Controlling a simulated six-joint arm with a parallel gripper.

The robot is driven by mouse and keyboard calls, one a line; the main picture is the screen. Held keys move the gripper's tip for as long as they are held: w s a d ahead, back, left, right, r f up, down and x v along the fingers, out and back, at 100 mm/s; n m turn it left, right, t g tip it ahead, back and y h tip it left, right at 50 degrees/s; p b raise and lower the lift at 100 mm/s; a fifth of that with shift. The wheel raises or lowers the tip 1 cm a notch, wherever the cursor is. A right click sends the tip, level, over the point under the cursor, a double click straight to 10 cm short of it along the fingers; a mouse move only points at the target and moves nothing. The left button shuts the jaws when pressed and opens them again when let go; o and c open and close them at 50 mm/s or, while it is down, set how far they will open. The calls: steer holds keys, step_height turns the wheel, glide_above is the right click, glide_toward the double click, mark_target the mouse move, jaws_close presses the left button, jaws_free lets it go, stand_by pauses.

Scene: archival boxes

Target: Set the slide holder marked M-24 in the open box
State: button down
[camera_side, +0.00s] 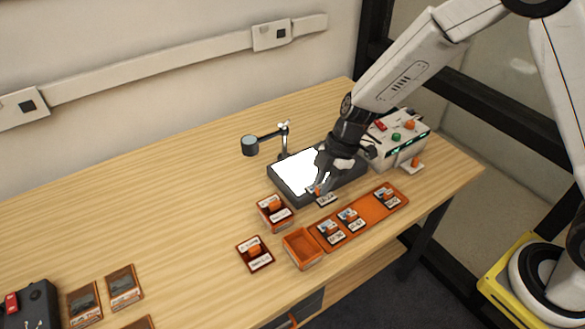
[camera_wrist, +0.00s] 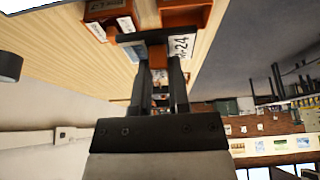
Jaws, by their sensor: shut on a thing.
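My gripper (camera_side: 320,184) is shut on a slide holder (camera_side: 327,199) and holds it near the front edge of the light panel, behind the orange tray (camera_side: 370,211). In the wrist view my gripper (camera_wrist: 158,62) grips the holder's orange part, and its white label (camera_wrist: 182,46) reads "-24"; the first letter is hidden. The open box (camera_side: 303,246) is orange and looks empty. It stands at the left end of the tray, to the left of and nearer the front than my gripper.
The tray bears several other slide holders (camera_side: 348,219) with a bare gap. A closed box (camera_side: 275,211) and a labelled lid-like piece (camera_side: 255,253) lie left of it. A light panel (camera_side: 292,178), magnifier stand (camera_side: 284,139) and control unit (camera_side: 402,138) stand behind. The table's left middle is clear.

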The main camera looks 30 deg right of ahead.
steer(key=s+a+f, duration=0.3)
steer(key=a+f, duration=0.2)
steer(key=a, duration=0.2)
steer(key=shift+s+a, duration=0.2)
steer(key=shift+s, duration=0.2)
steer(key=shift+f, duration=0.15)
steer(key=shift+f, duration=1.3)
steer(key=shift+f, duration=0.85)
steer(key=shift+f, duration=0.15)
steer(key=shift+f, duration=0.65)
steer(key=shift+f, duration=0.35)
stand_by(0.6)
